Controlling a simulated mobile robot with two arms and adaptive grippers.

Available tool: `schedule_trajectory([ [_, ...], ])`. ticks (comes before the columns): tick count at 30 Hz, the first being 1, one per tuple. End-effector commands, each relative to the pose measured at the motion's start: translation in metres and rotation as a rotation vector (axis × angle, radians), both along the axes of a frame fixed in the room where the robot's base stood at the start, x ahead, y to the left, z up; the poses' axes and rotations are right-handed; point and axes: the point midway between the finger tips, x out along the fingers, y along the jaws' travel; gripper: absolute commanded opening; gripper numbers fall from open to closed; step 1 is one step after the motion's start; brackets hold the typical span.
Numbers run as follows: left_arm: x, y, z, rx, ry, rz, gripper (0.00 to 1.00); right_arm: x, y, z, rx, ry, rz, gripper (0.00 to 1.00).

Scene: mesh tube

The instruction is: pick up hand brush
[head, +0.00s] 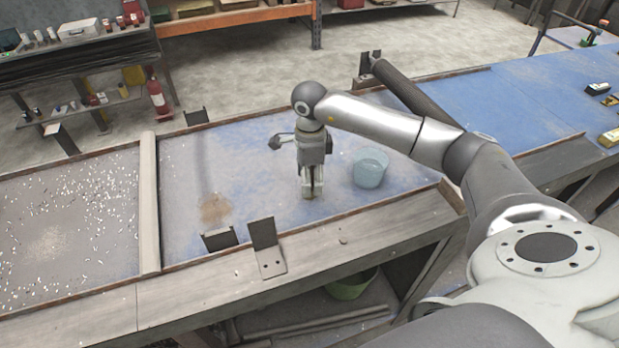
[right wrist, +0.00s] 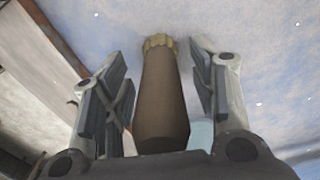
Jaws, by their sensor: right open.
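My right gripper (head: 312,190) points down over the blue worktable (head: 265,190), left of a pale blue bucket. In the right wrist view its two fingers are open, one on each side of the hand brush (right wrist: 161,100). The brush has a smooth brown body with a tan, ridged far end. It lies between the fingers, with a visible gap on each side near the fingertips. In the head view the brush is hidden or too small to make out by the gripper. My left gripper is not in view.
The pale blue bucket (head: 371,170) stands close to the right gripper. A wooden divider (head: 148,205) separates a debris-strewn section at left. Metal brackets (head: 266,248) rise from the front edge. The blue surface left of the gripper is mostly clear.

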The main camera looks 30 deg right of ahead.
Motion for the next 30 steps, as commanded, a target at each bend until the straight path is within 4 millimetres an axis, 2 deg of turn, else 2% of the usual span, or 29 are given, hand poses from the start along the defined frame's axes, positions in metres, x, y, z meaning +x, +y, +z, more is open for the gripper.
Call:
schedule_trajectory([
  [5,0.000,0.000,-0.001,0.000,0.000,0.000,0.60,0.000,0.000,-0.001,0.000,0.000,0.000,0.53],
  [17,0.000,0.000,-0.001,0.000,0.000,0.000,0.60,0.000,0.000,0.000,0.000,0.000,0.000,0.03],
  [25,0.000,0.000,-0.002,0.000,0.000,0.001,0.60,0.001,0.000,0.003,0.001,-0.004,0.000,0.03],
  [30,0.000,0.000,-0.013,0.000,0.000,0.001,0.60,0.001,-0.001,0.026,-0.001,-0.006,0.001,0.02],
])
